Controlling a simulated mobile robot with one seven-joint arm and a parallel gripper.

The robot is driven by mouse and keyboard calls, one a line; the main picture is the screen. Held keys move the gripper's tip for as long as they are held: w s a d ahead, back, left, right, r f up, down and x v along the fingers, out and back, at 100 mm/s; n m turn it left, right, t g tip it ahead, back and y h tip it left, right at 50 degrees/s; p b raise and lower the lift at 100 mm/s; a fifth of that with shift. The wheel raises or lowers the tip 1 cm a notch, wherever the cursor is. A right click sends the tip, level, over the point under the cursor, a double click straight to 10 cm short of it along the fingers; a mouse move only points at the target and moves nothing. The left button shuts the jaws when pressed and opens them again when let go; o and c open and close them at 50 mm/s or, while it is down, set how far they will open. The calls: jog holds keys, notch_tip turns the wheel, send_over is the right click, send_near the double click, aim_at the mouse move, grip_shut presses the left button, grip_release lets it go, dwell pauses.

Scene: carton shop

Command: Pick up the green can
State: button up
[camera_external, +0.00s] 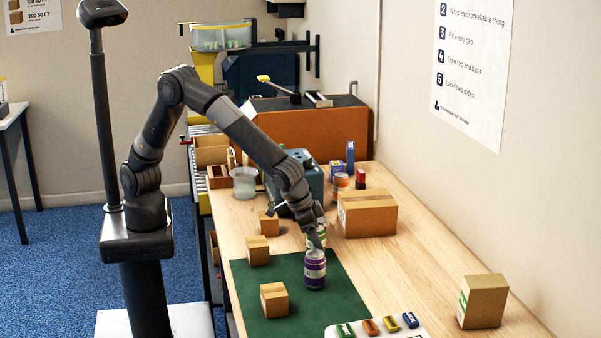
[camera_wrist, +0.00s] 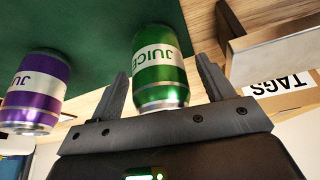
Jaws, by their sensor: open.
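The green can (camera_wrist: 162,75) with a white JUICE label is between the spread fingers of my gripper (camera_wrist: 163,66) in the wrist view. A gap shows beside each finger, and the can is not clamped. In the external view the green can (camera_external: 316,241) is mostly hidden by my gripper (camera_external: 319,228) and the purple can. The purple can (camera_external: 315,268) stands upright on the green mat (camera_external: 255,322), just in front of my gripper; it also shows at left in the wrist view (camera_wrist: 33,92).
A large carton (camera_external: 367,214) stands right of my gripper, with an orange can (camera_external: 340,184) behind it. Small cartons (camera_external: 274,300) are along the left side. A teal case (camera_external: 312,175) is behind my wrist.

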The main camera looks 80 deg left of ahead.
jog(key=shift+w+f, duration=0.15)
jog(key=shift+f, duration=0.25)
jog(key=shift+c, duration=0.5)
jog(key=c, duration=0.9)
jog(key=shift+r, duration=0.1)
